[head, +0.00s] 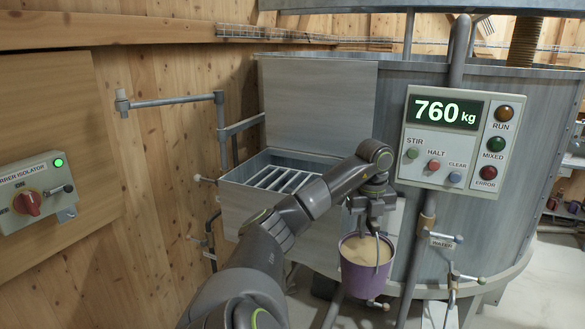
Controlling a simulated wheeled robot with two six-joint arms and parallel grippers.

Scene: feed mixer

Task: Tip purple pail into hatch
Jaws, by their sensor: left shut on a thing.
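The purple pail (362,277) hangs upright from my left gripper (374,208), at the right of the hatch. It is full of a pale tan feed. My left gripper is shut on the pail's handle. The hatch (285,178) is a grey metal box with bars across its opening, on the left side of the mixer. Its lid (320,105) stands raised behind it. My left arm passes in front of the hatch's right part and hides some of it. My right gripper is out of view.
The mixer's control panel (455,138) reads 760 kg, with stir, halt and clear buttons, right of the pail. A pipe (165,101) juts out left of the lid. A water valve (442,238) is right of the pail.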

